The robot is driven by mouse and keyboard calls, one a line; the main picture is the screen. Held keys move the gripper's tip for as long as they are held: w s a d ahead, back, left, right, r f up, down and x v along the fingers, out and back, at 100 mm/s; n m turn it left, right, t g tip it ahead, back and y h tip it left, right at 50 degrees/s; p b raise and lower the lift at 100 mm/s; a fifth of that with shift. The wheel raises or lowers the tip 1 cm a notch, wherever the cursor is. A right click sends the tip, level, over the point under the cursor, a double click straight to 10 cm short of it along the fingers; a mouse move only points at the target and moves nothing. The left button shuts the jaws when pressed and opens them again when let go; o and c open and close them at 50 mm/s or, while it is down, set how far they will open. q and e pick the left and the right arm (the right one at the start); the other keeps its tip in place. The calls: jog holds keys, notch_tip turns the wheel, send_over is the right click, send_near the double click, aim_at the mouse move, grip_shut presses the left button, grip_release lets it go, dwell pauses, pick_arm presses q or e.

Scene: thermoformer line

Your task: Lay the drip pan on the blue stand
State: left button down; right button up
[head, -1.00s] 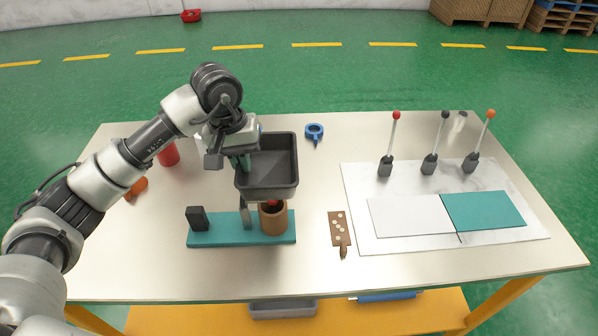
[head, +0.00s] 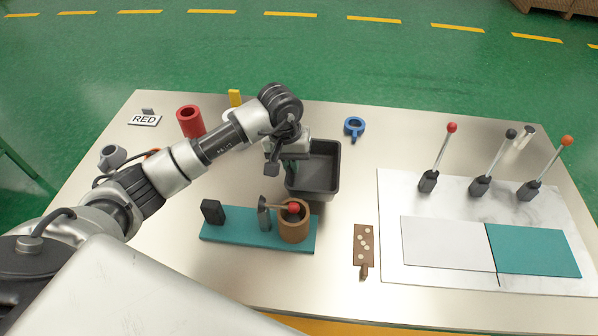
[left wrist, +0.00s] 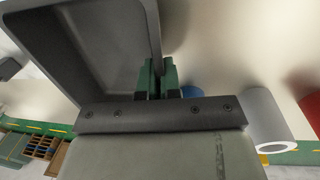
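The drip pan (head: 323,184) is a dark grey open tray. My left gripper (head: 291,165) is shut on its left side wall; in the left wrist view the green fingers (left wrist: 163,78) pinch the wall of the pan (left wrist: 85,45). The pan looks roughly level, behind the teal base with the brown cup; its height over the table is hard to tell. A blue round thing, likely the blue stand (left wrist: 192,91), shows partly behind the fingers in the left wrist view, beside a white cylinder (left wrist: 265,120). My arm seems to hide it in the head view. My right gripper is not in view.
A red cylinder (head: 190,121) and a "RED" sign (head: 145,120) stand at the back left. The teal base (head: 258,236) carries a brown cup (head: 294,226). A blue ring with a handle (head: 355,127) lies right of the pan. Levers (head: 435,160) stand on the marble board at right.

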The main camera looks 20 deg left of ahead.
pick_arm(q)
jog(key=shift+f, duration=2.45)
jog(key=c, duration=1.3)
grip_release()
jog(key=shift+p, duration=0.3)
